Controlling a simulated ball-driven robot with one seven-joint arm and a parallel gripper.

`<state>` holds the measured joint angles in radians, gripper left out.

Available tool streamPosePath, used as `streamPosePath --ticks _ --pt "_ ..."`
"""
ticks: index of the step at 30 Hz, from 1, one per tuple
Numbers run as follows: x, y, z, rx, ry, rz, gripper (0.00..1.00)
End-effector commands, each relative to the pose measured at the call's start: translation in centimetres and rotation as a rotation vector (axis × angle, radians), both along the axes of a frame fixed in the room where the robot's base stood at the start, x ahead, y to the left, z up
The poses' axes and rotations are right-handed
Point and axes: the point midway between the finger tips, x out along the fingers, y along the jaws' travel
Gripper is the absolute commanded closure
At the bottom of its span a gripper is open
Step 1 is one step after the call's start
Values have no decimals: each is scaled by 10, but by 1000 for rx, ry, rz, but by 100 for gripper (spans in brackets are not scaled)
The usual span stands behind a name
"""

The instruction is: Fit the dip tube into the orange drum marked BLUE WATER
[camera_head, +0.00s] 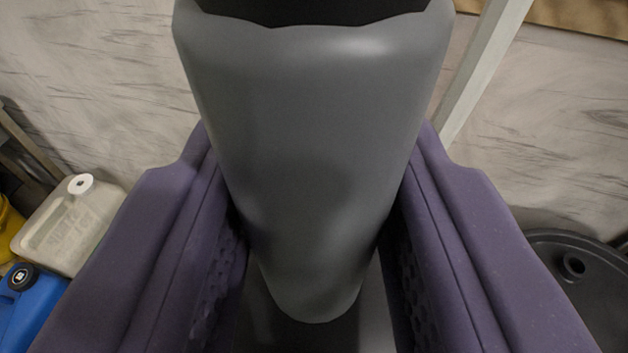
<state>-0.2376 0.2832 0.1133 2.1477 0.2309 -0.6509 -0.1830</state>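A thick, smooth grey tube (315,150), which looks like the dip tube, fills the middle of the view. It is wide at the top, with a dark opening and uneven rim, and looks narrower toward its rounded lower end. The two purple fingers of my gripper (315,190) stand on either side of it, and their inner faces meet its sides. My gripper appears shut on the tube. The tube hides much of what lies beyond it. No orange drum and no BLUE WATER marking show in this view.
A black drum top (600,300) with a small round bung stands at the lower right. A whitish canister (75,225) and a blue container (35,310) stand at the left, beside something yellow (8,225). A pale post (485,65) rises before the streaked wall (560,120).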

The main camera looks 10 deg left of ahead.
Motion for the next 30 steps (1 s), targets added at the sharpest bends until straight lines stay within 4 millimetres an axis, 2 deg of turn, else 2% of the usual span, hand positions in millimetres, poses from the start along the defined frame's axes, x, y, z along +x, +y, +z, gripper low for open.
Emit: streamPosePath --ticks 1,3,30 --pt "0 0 -13 0 -2 0 100" --pt "0 0 -22 0 -2 0 100" --pt "0 0 -144 -1 2 0 100"
